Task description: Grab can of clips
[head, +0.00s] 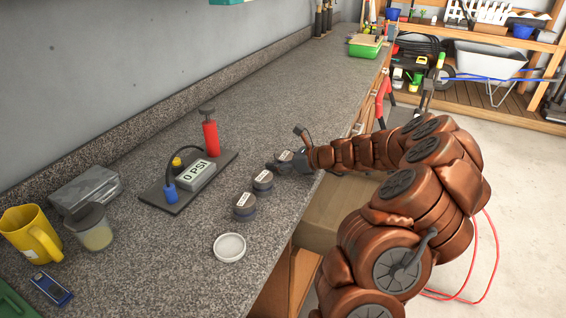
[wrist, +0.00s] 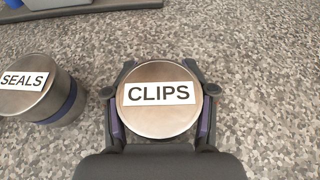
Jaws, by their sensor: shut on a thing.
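The can of clips (wrist: 158,115) is a round tin with a metal lid and a white label reading CLIPS, upright in the wrist view. My gripper (wrist: 160,100) has one finger on each side of the can and is shut on it. In the head view my gripper (head: 287,165) is at the front edge of the grey stone counter, partly covering the can (head: 286,155). I cannot tell whether the can touches the counter. A similar tin labelled SEALS (wrist: 35,95) stands apart to the left in the wrist view.
Two tins (head: 263,181) (head: 244,206) and a white round lid or dish (head: 229,247) sit nearer along the counter. A pump board with a 0 PSI gauge (head: 197,177) lies behind them. A yellow mug (head: 32,234) stands at left.

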